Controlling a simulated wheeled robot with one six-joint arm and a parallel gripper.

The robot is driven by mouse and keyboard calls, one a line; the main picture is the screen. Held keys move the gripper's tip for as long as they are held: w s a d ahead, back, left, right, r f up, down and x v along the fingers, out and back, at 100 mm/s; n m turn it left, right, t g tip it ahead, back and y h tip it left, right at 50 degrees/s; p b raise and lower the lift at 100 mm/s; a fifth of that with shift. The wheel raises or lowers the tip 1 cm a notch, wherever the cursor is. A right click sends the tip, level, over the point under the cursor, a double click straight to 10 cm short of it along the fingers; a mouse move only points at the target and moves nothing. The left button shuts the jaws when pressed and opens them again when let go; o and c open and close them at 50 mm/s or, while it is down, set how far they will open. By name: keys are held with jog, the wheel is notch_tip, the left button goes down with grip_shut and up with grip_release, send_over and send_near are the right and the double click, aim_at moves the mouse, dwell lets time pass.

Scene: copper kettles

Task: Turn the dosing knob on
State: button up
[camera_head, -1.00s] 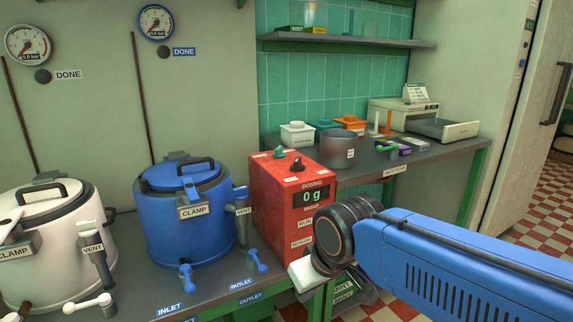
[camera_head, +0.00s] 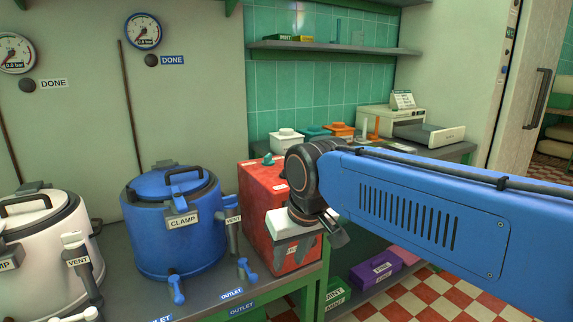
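The red dosing box (camera_head: 258,208) stands on the counter, right of the blue kettle. A teal knob (camera_head: 268,159) shows on its top, at the left. My blue arm reaches in from the right and covers the box's display and the right part of its top, so the black knob is hidden. My gripper (camera_head: 304,248), with a white body and grey fingers, hangs in front of the box's lower front, below the knobs. I cannot tell whether its fingers are apart or whether it touches the box.
The blue kettle (camera_head: 172,232) with its clamp and vent stands close left of the box, and a white kettle (camera_head: 42,240) stands further left. The back counter holds a white lidded container (camera_head: 286,142) and a white device (camera_head: 388,117). A purple box (camera_head: 375,270) lies on a low shelf.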

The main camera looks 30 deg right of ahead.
jog(key=w+d+r+m+g, duration=0.1)
jog(key=w+d+r+m, duration=0.15)
jog(key=w+r, duration=0.55)
jog(key=w+d+r+m+g, duration=0.15)
jog(key=w+d+r, duration=0.35)
jog(key=r, duration=0.5)
jog(key=m+g, duration=0.2)
jog(key=m, duration=0.2)
send_near(287, 167)
jog(key=shift+t, duration=0.25)
notch_tip(287, 167, down, 8)
jog(key=shift+d+f, duration=0.15)
grip_shut()
